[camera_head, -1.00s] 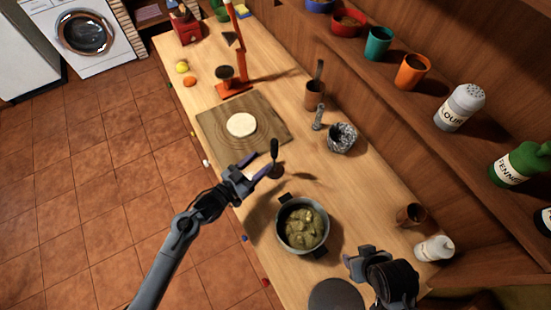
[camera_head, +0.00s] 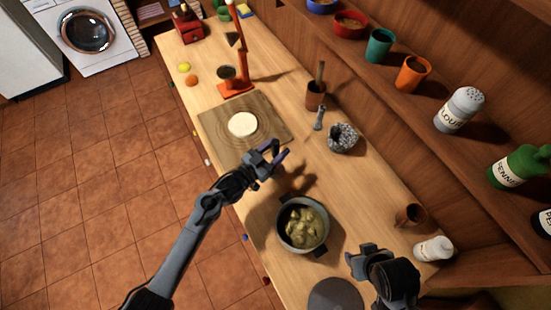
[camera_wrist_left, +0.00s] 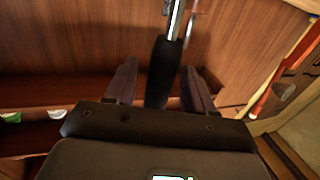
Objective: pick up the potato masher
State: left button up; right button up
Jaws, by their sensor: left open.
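The potato masher shows in the left wrist view as a black handle (camera_wrist_left: 163,75) with a shiny metal shaft (camera_wrist_left: 175,20) beyond it. The handle lies between the two parted fingers of my left gripper (camera_wrist_left: 160,85), with gaps on both sides. In the head view my left gripper (camera_head: 277,157) is over the counter, between the cutting board and the pot, and I cannot make out the masher there. My right gripper (camera_head: 366,256) is at the lower right, near the pot; its jaw opening is unclear.
A pot (camera_head: 281,236) of potato chunks stands on the wooden counter (camera_head: 325,190). A cutting board (camera_head: 215,122) with a pale round piece lies further back. A grey ring-shaped object (camera_head: 343,137) and a brown holder (camera_head: 315,94) stand near the shelf wall.

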pick_arm(q)
jog(key=shift+c, duration=0.5)
grip_shut()
jog(key=shift+r, duration=0.1)
